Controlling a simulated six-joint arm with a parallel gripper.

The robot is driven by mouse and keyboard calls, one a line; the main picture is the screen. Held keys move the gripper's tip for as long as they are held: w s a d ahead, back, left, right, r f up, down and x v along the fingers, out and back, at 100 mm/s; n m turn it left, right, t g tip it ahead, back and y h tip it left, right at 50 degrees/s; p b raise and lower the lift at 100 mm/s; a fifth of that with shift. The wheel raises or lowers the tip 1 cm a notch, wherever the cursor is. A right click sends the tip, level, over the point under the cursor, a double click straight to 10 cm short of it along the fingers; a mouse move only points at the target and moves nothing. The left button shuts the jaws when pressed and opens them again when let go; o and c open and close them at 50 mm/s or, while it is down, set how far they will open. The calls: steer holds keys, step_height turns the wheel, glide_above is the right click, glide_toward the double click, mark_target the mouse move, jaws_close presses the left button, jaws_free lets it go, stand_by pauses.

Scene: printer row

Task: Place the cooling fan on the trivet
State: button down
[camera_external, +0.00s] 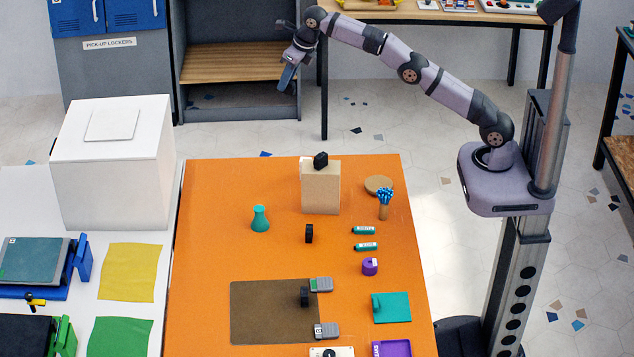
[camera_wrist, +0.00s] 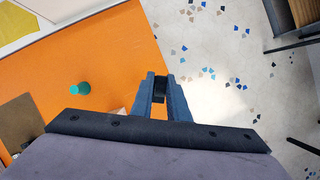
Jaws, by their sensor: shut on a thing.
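My gripper (camera_external: 287,78) is raised beyond the far edge of the table, above the floor near the grey shelf. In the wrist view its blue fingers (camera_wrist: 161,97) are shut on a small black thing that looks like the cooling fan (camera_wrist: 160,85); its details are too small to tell. A round tan disc, apparently the trivet (camera_external: 379,185), lies flat at the far right of the orange table. Nothing rests on it. It is not seen in the wrist view.
The orange table (camera_external: 215,290) bears a cardboard box (camera_external: 321,190) with a black thing (camera_external: 321,160) on top. A holder with blue-topped sticks (camera_external: 384,205) stands close by the disc. A teal flask (camera_external: 260,218) and another black block (camera_external: 309,234) stand nearer the middle.

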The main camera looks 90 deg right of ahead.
steer(key=s+d+m, duration=0.1)
steer(key=s+d, duration=0.3)
steer(key=s, duration=0.3)
steer(key=n+g+y+p, duration=0.2)
steer(key=n+g+y, duration=0.35)
steer(key=n, duration=1.95)
glide_above(379, 188)
steer(key=d, duration=0.2)
step_height(379, 188, down, 16)
steer(key=t+y, duration=0.1)
steer(key=t, duration=0.1)
steer(key=shift+f+p, duration=0.45)
steer(key=shift+f, duration=4.5)
